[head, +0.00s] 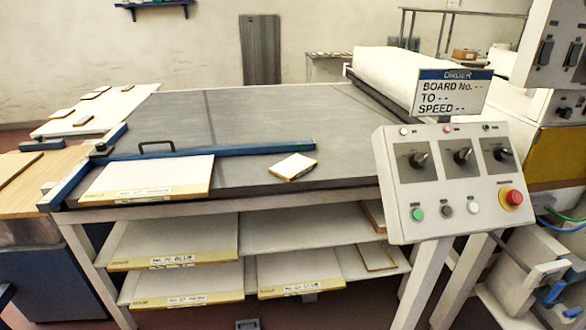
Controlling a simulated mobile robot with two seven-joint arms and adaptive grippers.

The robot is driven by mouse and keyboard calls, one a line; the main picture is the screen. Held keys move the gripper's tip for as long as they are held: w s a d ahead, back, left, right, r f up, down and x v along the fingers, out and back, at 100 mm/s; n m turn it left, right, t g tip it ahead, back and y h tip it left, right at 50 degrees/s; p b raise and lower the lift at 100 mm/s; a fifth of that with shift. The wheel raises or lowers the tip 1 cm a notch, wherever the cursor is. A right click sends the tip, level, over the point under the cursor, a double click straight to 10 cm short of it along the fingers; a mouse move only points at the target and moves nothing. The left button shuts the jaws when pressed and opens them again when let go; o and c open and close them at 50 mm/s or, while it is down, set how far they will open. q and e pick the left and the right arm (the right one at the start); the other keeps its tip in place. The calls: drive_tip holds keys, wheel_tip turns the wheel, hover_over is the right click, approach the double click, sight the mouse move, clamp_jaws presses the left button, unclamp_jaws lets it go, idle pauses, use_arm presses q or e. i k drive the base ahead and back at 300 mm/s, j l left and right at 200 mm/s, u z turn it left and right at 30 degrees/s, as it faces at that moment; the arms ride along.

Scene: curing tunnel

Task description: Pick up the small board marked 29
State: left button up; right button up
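A small white board with a tan edge (293,165) lies flat and turned at an angle on the grey table top. Any number on its edge is too small to read. Two more small boards stand out at the right of the shelves below, one on the upper shelf (374,213) and one on the lower shelf (376,256). Several small boards (61,113) lie on a white surface at the back left. I cannot make out the number 29 on any board. Neither of my grippers is in view.
A large labelled board (150,176) lies against the blue bar (230,149) on the grey table (255,110). Larger boards fill the shelves (285,228). A control panel (450,180) and an order sign (452,92) stand at the right.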

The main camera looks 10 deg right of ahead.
sight(288, 170)
drive_tip(key=i+j+z, duration=0.35)
drive_tip(key=i+j, duration=0.15)
drive_tip(key=j, duration=0.25)
drive_tip(key=i+j+z, duration=0.15)
drive_tip(key=j, duration=0.3)
drive_tip(key=i+l, duration=0.05)
